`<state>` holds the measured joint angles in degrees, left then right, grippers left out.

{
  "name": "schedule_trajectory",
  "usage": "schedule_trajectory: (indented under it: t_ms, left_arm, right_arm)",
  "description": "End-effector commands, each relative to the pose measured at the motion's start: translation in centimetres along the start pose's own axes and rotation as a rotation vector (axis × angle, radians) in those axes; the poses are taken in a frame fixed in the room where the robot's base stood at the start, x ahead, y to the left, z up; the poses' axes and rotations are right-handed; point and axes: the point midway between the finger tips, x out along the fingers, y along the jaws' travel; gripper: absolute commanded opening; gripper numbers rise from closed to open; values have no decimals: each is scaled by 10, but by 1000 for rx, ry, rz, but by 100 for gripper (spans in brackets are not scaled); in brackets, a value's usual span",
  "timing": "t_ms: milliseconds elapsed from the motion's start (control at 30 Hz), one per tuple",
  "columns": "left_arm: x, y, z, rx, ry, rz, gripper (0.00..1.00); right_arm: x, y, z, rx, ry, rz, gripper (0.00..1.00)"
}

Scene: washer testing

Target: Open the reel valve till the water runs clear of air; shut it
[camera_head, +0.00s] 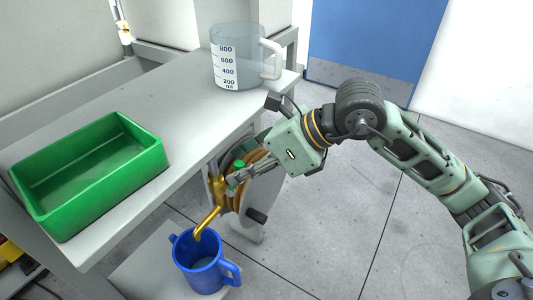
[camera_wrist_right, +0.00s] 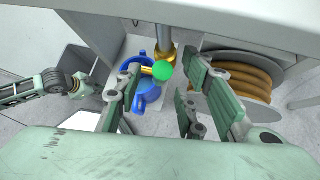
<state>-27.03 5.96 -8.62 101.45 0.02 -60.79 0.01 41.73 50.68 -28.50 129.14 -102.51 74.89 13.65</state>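The reel valve has a green knob (camera_head: 238,164) on brass fittings, with a brass spout (camera_head: 207,222) curving down. My right gripper (camera_head: 232,180) is at the valve. In the right wrist view, its fingers (camera_wrist_right: 166,62) are open, with the green knob (camera_wrist_right: 162,71) between them in the picture and gaps on both sides. The blue mug (camera_wrist_right: 148,104) shows beyond. My left gripper (camera_wrist_right: 84,88) seems to show small at the left there; its opening is unclear.
The hose reel (camera_wrist_right: 242,84) with its brown hose is beside the valve, under the bench top (camera_head: 180,90). A green tray (camera_head: 85,190) and a clear measuring jug (camera_head: 237,60) stand on the bench. Grey floor (camera_head: 330,230) lies open at the right.

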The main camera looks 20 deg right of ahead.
Motion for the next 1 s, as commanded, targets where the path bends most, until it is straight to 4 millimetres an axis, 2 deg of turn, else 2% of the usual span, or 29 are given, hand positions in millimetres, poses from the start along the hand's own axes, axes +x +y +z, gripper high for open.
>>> schedule_trajectory:
  t_ms: [200,433,633,1000]
  left_arm:
    - [0,0,1,1,-2,0,0]
    - [0,0,1,1,-2,0,0]
    - [1,0,2,1,-2,0,0]
    - [1,0,2,1,-3,-1,0]
  right_arm:
    - [-49,-1,-1,0,1,-6,36]
    - [-86,-1,0,0,1,-3,36]
    - [-97,1,0,-1,0,1,36]
    - [-97,1,0,-1,0,1,36]
